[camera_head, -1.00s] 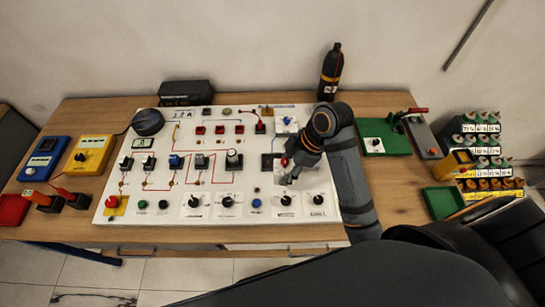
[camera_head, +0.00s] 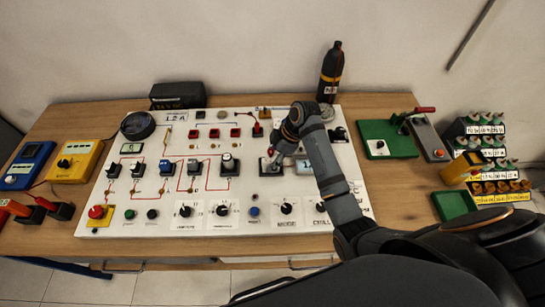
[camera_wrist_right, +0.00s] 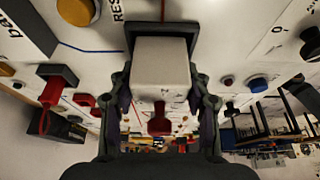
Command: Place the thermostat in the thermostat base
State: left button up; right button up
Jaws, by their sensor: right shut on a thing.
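The thermostat (camera_wrist_right: 160,62) is a pale grey block between the fingers of my right gripper in the right wrist view. My right gripper (camera_head: 271,160) is shut on it; the gripper also shows in the wrist view (camera_wrist_right: 160,100). The thermostat base (camera_head: 270,171) is a dark square on the white panel, right under the gripper in the head view. In the wrist view a dark frame (camera_wrist_right: 131,32) borders the block's far end. I cannot tell whether the block is fully seated. In the head view the gripper largely hides the block. My left gripper is not in view.
The white panel (camera_head: 130,225) carries several knobs, switches and red wires around the base. A black bottle (camera_head: 330,75) stands behind it. A green board (camera_head: 388,139) and a green tray (camera_head: 455,204) lie to the right. Yellow (camera_head: 76,160) and blue (camera_head: 27,165) meters stand left.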

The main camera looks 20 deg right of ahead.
jog(key=shift+f, duration=0.1)
jog(key=o, duration=1.3)
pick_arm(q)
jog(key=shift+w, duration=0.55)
pick_arm(e)
jog(key=shift+d, duration=0.1)
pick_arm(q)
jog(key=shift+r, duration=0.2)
pick_arm(e)
jog(key=v, duration=1.2)
jog(key=shift+s, duration=0.1)
